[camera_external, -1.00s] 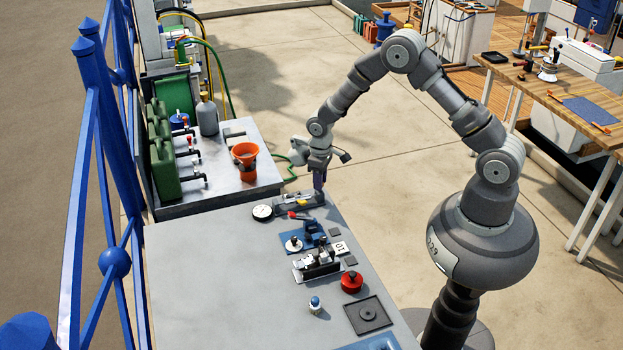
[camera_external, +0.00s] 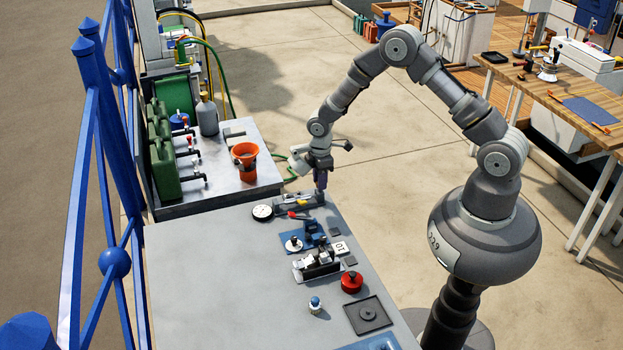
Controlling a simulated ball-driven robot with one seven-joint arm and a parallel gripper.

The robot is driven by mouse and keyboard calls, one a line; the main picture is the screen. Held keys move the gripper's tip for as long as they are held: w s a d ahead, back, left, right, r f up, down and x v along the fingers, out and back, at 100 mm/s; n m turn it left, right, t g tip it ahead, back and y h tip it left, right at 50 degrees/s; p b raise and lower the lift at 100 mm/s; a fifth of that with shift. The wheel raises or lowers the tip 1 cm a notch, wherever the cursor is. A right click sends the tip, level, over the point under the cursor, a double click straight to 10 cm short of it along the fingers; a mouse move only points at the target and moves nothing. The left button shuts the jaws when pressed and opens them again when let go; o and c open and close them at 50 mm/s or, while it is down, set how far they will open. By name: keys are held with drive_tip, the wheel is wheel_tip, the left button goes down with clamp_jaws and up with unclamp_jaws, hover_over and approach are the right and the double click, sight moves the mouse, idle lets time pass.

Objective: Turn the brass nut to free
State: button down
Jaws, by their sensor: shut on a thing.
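My gripper (camera_external: 320,191) points down at the right end of a dark, low fixture (camera_external: 288,211) near the far edge of the grey bench. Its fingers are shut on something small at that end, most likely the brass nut. The nut itself is hidden by the fingers and too small to make out. A small yellow part (camera_external: 304,202) shows on the fixture just left of the fingers. A round white-faced dial (camera_external: 262,212) sits at the fixture's left end.
Nearer on the grey bench (camera_external: 215,290) are a blue fixture (camera_external: 311,230), a silver clamp-like device (camera_external: 317,263), a red round part (camera_external: 352,282) and a dark square tray (camera_external: 368,315). An orange bucket (camera_external: 246,170) stands on the bench behind. The bench's left part is clear.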

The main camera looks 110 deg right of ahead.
drive_tip(key=shift+n, duration=0.3)
drive_tip(key=c, duration=0.9)
unclamp_jaws()
drive_tip(key=shift+o, duration=0.2)
wheel_tip(320, 180, up, 8)
drive_tip(key=shift+f+p, duration=0.1)
drive_tip(key=shift+p, duration=0.7)
